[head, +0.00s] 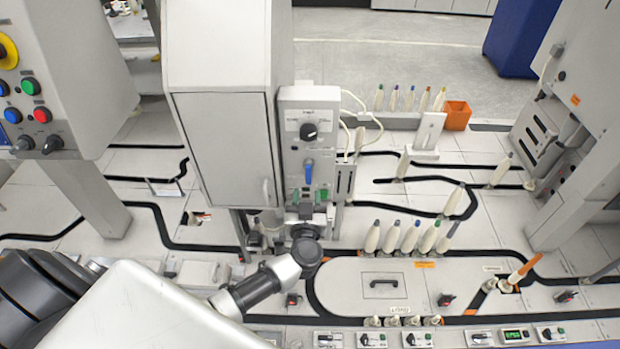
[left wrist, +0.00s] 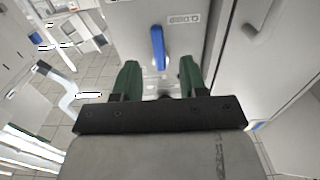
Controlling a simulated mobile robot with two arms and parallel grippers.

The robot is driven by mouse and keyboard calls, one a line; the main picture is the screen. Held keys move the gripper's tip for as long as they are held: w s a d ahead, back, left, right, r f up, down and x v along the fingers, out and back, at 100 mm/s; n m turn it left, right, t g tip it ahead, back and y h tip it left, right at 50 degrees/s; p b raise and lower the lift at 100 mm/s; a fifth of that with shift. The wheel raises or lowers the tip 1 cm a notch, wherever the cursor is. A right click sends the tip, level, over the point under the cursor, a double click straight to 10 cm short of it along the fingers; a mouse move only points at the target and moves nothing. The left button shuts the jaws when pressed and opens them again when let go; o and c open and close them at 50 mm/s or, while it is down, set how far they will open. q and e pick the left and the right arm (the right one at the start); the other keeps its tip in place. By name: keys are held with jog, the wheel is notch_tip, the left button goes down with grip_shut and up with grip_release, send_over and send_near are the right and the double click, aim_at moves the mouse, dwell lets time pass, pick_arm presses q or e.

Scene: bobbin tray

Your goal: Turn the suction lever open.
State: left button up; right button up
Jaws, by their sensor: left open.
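The blue suction lever (head: 308,172) is on the front of the grey control box (head: 292,120), below a black knob (head: 308,131). It stands vertical in the head view. My left gripper (head: 308,196) is open, its green fingertips just below the lever, one to each side. In the left wrist view the lever (left wrist: 157,47) shows upright beyond the gap between the fingers of my left gripper (left wrist: 159,70). The fingers look empty; I cannot tell whether they touch the lever. My right gripper is not in view.
A tall grey cabinet (head: 222,130) stands directly left of the control box. White cables (head: 353,110) hang at the box's right. Several bobbins (head: 410,238) stand on the deck to the right, and an orange bin (head: 457,115) is farther back.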

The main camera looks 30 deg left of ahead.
aim_at(309, 180)
pick_arm(q)
jog(key=x, duration=0.5)
jog(key=shift+d+f, duration=0.15)
jog(key=shift+w+a, duration=0.3)
jog(key=shift+w, duration=0.25)
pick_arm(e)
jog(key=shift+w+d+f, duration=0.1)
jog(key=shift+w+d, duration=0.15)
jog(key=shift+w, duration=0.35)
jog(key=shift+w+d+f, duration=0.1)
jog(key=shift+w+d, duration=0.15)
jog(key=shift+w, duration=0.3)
pick_arm(q)
jog(key=shift+c, duration=0.4)
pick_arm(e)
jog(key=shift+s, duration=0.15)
pick_arm(q)
grip_shut()
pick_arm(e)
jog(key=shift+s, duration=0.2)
